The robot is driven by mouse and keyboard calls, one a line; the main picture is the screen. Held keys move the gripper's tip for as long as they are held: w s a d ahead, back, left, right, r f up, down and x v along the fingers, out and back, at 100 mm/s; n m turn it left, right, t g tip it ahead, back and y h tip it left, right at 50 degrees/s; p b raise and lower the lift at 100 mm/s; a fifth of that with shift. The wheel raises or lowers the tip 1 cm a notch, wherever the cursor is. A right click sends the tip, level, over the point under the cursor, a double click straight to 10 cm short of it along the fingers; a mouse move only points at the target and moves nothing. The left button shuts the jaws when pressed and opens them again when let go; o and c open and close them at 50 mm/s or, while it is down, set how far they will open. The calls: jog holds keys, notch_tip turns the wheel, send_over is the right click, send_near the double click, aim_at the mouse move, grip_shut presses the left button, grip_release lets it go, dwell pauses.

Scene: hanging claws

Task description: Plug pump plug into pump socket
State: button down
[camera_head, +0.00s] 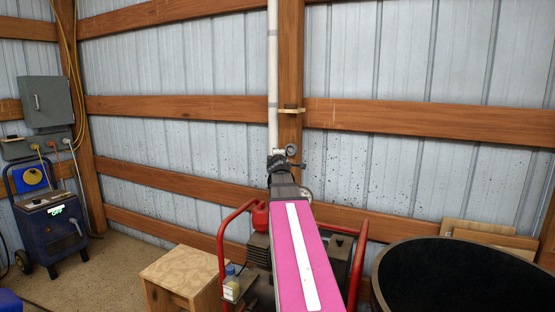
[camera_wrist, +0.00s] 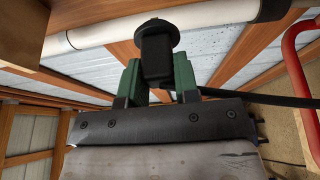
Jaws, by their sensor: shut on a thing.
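My gripper (camera_wrist: 158,74) has two green fingers. In the wrist view they are shut on a black plug (camera_wrist: 157,50), one finger on each side of its body. The plug has a wide round flange at its far end, and a black cable (camera_wrist: 255,98) runs off to the right behind the fingers. The flanged end shows close to a white pipe in the picture; I cannot tell whether they touch. In the head view my pink arm reaches up the middle, and the gripper and plug cannot be made out. I cannot identify the pump socket for sure in either view.
A red-framed machine (camera_head: 226,238) stands beneath my arm. A wooden stool (camera_head: 180,272) is left of it, a black round-topped thing (camera_head: 465,280) right. The white pipe (camera_head: 273,75) runs down a wooden post. Wall outlets (camera_head: 40,146) with plugged cords are at far left.

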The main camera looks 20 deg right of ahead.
jog(key=shift+s, duration=0.1)
jog(key=shift+w+d, duration=1.95)
jog(key=shift+d, duration=0.2)
jog(key=shift+w+d, duration=0.9)
jog(key=shift+d, duration=0.1)
jog(key=c, duration=0.8)
grip_release()
